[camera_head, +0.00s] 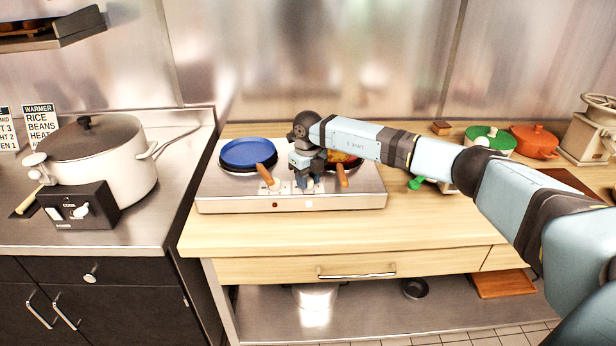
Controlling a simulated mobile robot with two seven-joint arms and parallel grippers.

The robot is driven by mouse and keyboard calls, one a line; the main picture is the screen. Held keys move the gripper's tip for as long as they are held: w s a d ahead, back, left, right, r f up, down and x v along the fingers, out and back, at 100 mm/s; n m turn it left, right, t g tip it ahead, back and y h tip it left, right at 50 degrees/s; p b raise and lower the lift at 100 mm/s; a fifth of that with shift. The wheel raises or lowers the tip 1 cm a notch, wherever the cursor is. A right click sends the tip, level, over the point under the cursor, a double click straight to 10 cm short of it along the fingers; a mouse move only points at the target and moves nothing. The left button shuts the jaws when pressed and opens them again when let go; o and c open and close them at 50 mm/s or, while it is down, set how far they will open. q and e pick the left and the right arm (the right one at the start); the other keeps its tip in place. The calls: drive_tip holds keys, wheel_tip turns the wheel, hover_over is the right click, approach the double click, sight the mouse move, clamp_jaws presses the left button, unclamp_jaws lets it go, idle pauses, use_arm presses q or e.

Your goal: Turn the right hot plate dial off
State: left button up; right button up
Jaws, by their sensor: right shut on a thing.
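The silver double hot plate (228,195) sits on the wooden counter. A blue pan (248,152) is on its left burner. A second pan with reddish food (346,159) is on its right burner, partly hidden by my right arm. My right gripper (306,184) points down at the middle front of the hot plate, between the two pan handles. It is shut on the right hot plate dial, which its fingers mostly hide, so I cannot read its setting. On the front face, the left indicator is red and the right one looks pale. My left gripper is not in view.
The brown pan handles (267,177) and (342,176) stand close on both sides of my gripper. A lidded pot (125,165) and black control box (85,207) are left. A green pot (490,139) and orange pot (535,142) are right. The front counter strip is clear.

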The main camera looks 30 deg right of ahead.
drive_tip(key=m+p, duration=0.1)
drive_tip(key=m, duration=0.3)
drive_tip(key=shift+r+m, duration=0.1)
drive_tip(key=shift+m, duration=0.2)
drive_tip(key=shift+m+p, duration=0.55)
drive_tip(key=shift+m, duration=0.85)
drive_tip(key=o, duration=0.9)
wheel_tip(320, 180, up, 14)
drive_tip(key=shift+f+b, duration=0.15)
drive_tip(key=shift+b, duration=0.55)
